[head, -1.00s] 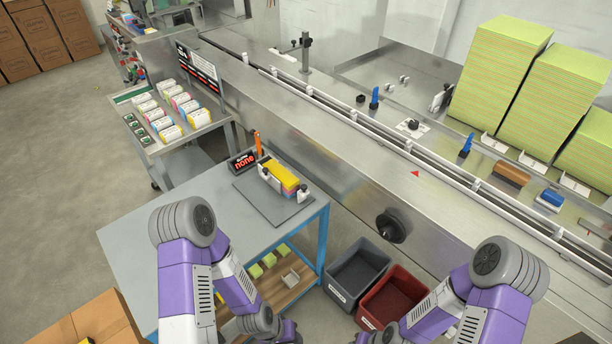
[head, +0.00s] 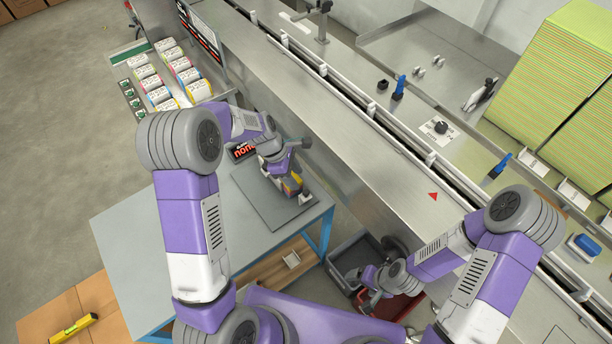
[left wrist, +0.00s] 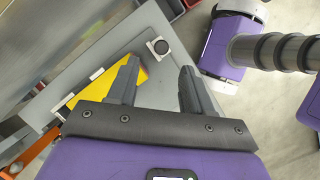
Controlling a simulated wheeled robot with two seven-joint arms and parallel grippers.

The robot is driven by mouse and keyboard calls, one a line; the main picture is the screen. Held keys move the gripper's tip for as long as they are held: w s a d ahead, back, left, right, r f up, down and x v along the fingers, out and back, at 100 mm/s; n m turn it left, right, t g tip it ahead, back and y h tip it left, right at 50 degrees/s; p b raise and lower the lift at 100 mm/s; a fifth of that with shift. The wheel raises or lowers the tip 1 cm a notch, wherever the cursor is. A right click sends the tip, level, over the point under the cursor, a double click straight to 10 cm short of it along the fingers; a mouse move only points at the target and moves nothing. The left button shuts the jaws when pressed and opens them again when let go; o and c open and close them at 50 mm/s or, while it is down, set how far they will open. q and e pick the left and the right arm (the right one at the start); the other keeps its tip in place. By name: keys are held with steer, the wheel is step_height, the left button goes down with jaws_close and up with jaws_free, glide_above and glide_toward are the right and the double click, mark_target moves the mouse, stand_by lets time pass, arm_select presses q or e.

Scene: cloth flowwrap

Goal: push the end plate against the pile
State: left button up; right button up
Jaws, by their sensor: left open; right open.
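The pile of yellow packets lies on a dark grey board (head: 252,195) on the blue-framed table. In the head view my left gripper (head: 290,184) is over the pile and hides most of it; a pale end piece (head: 306,198) shows at its near right end. In the left wrist view the open left fingers (left wrist: 160,80) point towards the board, with one finger across the yellow pile (left wrist: 92,92). A pale plate with a round black knob (left wrist: 160,46) stands beyond the fingers, near the pile's end. Contact cannot be told. My right gripper (head: 368,296) is open and empty near the bins.
A black sign with red letters (head: 242,150) stands at the table's back. The steel conveyor (head: 330,130) runs close along the right. A dark grey bin (head: 346,264) and a red bin (head: 400,305) stand below it. The table's left part (head: 150,230) is clear.

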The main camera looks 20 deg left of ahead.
mark_target(305, 191)
arm_select(q)
steer(key=b+x, duration=0.1)
steer(key=x, duration=0.6)
steer(key=shift+s, duration=0.15)
